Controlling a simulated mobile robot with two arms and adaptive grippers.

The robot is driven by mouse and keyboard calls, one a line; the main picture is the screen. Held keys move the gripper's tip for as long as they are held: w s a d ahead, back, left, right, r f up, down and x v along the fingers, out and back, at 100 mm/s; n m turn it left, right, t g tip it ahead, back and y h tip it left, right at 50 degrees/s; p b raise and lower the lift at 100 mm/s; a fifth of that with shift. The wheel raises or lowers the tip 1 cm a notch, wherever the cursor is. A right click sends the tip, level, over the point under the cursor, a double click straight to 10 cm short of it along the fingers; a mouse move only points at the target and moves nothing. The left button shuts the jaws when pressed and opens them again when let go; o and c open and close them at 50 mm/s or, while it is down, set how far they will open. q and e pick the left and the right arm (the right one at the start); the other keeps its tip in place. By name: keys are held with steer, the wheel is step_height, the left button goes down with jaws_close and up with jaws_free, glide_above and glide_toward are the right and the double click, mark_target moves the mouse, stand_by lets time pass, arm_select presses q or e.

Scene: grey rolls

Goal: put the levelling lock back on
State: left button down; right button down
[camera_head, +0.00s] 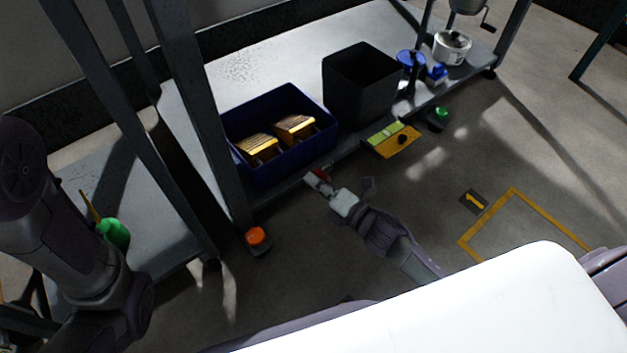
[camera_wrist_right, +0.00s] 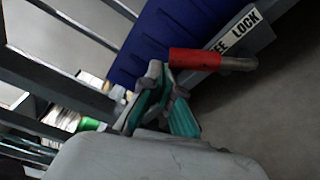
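The levelling lock is a lever with a red handle (camera_wrist_right: 196,59) and a grey end, lying across the front edge of the low shelf. Its label plate (camera_wrist_right: 240,38) shows "LOCK" and part of another word. In the head view the red handle (camera_head: 319,176) is a small patch at the shelf edge. In the head view the right gripper (camera_head: 327,187) reaches the shelf edge. My left gripper is out of view.
A blue bin (camera_head: 285,165) with brush-like blocks and a black bin (camera_head: 360,85) stand on the shelf. An orange foot pedal (camera_head: 257,237) and a green one (camera_head: 440,114) are at the shelf's feet.

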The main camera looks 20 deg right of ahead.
steer(key=w+d+r+m+t+p, duration=0.1)
steer(key=d+m+p, duration=0.1)
steer(key=d+m, duration=0.3)
steer(key=w+d+m+p, duration=0.2)
steer(key=d+m+p, duration=0.1)
steer(key=m, duration=0.4)
steer(key=shift+w+d+r+m+t+p, duration=0.3)
steer(key=shift+d+r+t, duration=0.1)
steer(key=shift+d, duration=0.5)
steer(key=shift+d, duration=0.2)
